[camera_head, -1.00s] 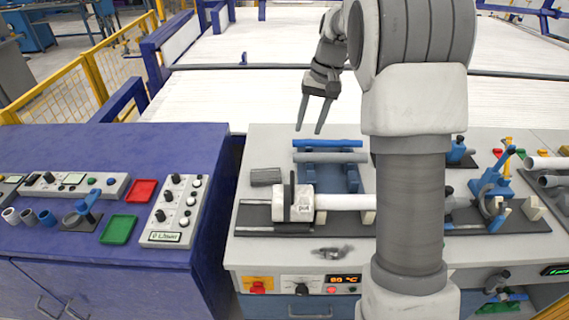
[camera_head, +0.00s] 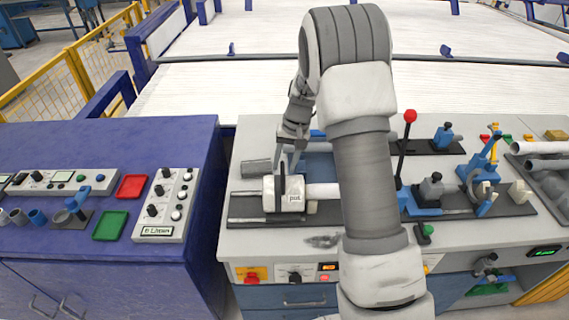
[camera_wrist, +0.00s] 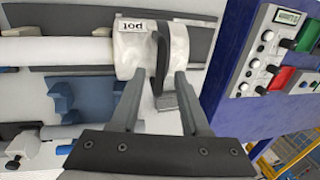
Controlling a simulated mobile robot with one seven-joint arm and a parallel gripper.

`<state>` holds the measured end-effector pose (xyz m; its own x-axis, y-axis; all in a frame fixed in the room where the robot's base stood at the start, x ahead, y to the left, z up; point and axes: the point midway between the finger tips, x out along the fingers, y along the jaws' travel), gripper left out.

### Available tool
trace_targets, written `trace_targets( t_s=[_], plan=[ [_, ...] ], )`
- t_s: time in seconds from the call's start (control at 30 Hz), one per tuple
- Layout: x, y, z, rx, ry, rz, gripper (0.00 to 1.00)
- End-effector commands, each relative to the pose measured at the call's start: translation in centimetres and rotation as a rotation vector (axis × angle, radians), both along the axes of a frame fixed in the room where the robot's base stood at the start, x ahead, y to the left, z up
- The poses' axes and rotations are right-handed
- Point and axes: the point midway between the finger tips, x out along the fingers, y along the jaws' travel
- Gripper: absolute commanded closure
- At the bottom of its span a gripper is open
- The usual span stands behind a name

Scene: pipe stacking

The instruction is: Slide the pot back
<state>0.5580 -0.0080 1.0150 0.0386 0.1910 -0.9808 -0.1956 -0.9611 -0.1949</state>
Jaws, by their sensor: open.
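My gripper (camera_head: 287,160) is open and empty just above and behind the pot. In the wrist view my gripper's fingertips (camera_wrist: 158,76) appear on either side of the handle; whether they touch it cannot be told.
A grey block (camera_head: 256,167) lies left of my gripper. Blue supports (camera_head: 318,164) stand behind the pipe. A red-knobbed lever (camera_head: 410,116) stands to the right. The blue cabinet (camera_head: 110,145) on the left carries a control panel (camera_head: 168,203) and small trays.

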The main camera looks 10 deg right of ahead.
Motion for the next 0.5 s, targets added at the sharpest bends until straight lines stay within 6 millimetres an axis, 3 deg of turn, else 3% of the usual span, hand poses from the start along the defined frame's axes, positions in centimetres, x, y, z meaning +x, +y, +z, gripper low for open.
trace_targets(
  t_s=[0.37, 0.5],
  plan=[
    [0.0, 0.17, -0.74, 0.0, 0.0, 0.001, 0.54],
    [0.01, 0.16, -0.72, 0.0, 0.0, 0.001, 0.76]
  ],
)
